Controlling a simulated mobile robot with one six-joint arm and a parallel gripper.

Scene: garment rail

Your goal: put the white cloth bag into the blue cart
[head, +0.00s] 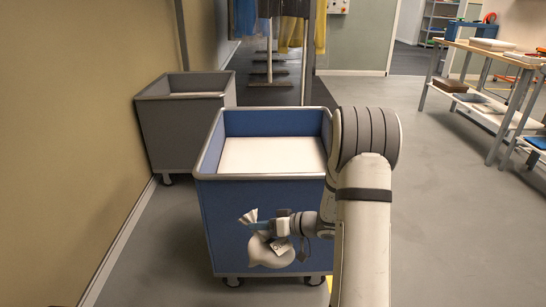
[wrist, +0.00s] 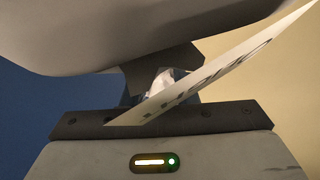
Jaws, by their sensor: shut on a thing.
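The white cloth bag (head: 270,251) hangs from my gripper (head: 281,226) in front of the blue cart, below the cart's rim. My gripper is shut on the bag's gathered neck, and the bag's flared top (head: 249,216) sticks out to the left. A tag with print hangs at the bag's side; it also shows in the wrist view (wrist: 215,80). The bag's grey, shaded body (wrist: 130,30) fills the top of the wrist view. The blue cart (head: 213,215) is open on top, and its pale floor looks empty.
A grey cart (head: 185,130) stands behind on the left by the wall. A garment rail with hanging clothes (head: 300,25) is at the back. A wooden table (head: 480,48) stands on the right. Open floor (head: 440,220) lies to the right of the blue cart.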

